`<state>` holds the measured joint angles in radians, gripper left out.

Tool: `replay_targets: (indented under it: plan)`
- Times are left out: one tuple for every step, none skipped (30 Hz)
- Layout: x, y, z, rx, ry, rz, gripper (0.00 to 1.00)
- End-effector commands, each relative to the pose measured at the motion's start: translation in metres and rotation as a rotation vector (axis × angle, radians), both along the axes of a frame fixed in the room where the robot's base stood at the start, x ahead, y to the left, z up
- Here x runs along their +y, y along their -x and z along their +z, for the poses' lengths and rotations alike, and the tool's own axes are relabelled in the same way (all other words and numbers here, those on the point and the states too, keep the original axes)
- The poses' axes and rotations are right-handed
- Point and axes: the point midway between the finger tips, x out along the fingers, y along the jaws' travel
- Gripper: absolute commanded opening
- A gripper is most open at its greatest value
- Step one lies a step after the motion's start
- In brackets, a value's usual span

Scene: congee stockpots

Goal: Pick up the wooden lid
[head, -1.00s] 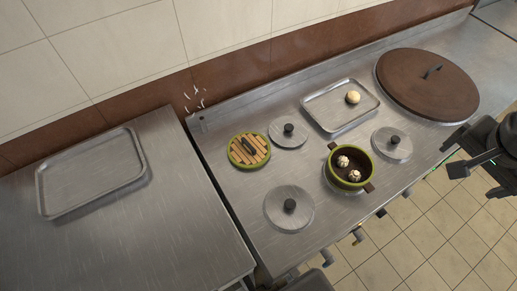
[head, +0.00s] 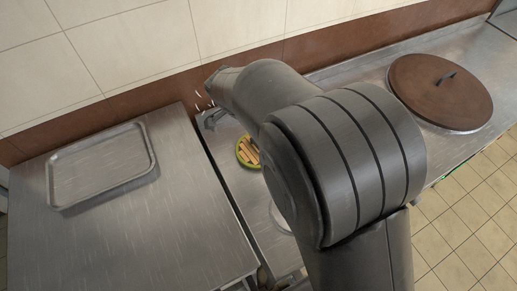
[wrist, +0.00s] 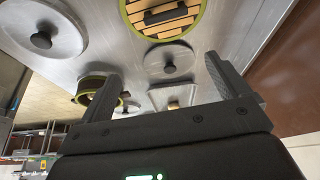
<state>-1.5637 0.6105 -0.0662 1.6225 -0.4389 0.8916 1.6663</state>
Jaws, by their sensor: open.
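The round wooden lid with light slats, a green rim and a dark bar handle shows at the top of the wrist view (wrist: 168,29). In the head view only part of this wooden lid (head: 247,154) shows on the steel counter, left of my arm, which covers the rest. My gripper (wrist: 164,70) is open, its two fingers apart with nothing between them. In the wrist view the lid lies beyond the fingertips, apart from them. The gripper itself is hidden behind my arm in the head view.
Grey round lids with black knobs (wrist: 170,64) (wrist: 45,36) lie near the wooden lid. A green-rimmed pot (wrist: 98,91) and a tray (wrist: 172,97) are farther off. A large brown lid (head: 438,92) lies at the right. An empty tray (head: 100,166) sits on the left table.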

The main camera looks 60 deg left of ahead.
Motion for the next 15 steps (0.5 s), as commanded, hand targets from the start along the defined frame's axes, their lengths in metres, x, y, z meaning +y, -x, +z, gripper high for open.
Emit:
replay_targets:
  plan:
    - [0.006, 0.012, -0.008, -0.005, 0.0, 0.006, 0.93]
    - [0.008, 0.018, -0.01, -0.008, -0.001, 0.008, 0.93]
    - [0.011, 0.022, -0.013, -0.01, -0.003, 0.006, 0.93]
    - [0.012, 0.025, -0.015, -0.011, -0.004, 0.007, 0.93]
    - [0.012, 0.026, -0.017, -0.012, -0.004, 0.007, 0.93]
    - [0.013, 0.027, -0.02, -0.013, -0.004, 0.007, 0.93]
    - [0.013, 0.026, -0.023, -0.013, -0.003, 0.006, 0.93]
    - [0.013, 0.025, -0.026, -0.013, -0.004, 0.005, 0.93]
    - [0.014, 0.022, -0.03, -0.013, -0.004, 0.005, 0.93]
    - [0.013, 0.02, -0.034, -0.013, -0.004, 0.005, 0.93]
    - [0.013, 0.019, -0.038, -0.013, -0.003, 0.005, 0.93]
    - [0.014, 0.016, -0.045, -0.012, -0.003, 0.005, 0.93]
    - [0.014, 0.014, -0.049, -0.013, -0.003, 0.005, 0.93]
    - [0.014, 0.012, -0.054, -0.013, -0.003, 0.005, 0.93]
    - [0.015, 0.01, -0.059, -0.013, -0.003, 0.005, 0.93]
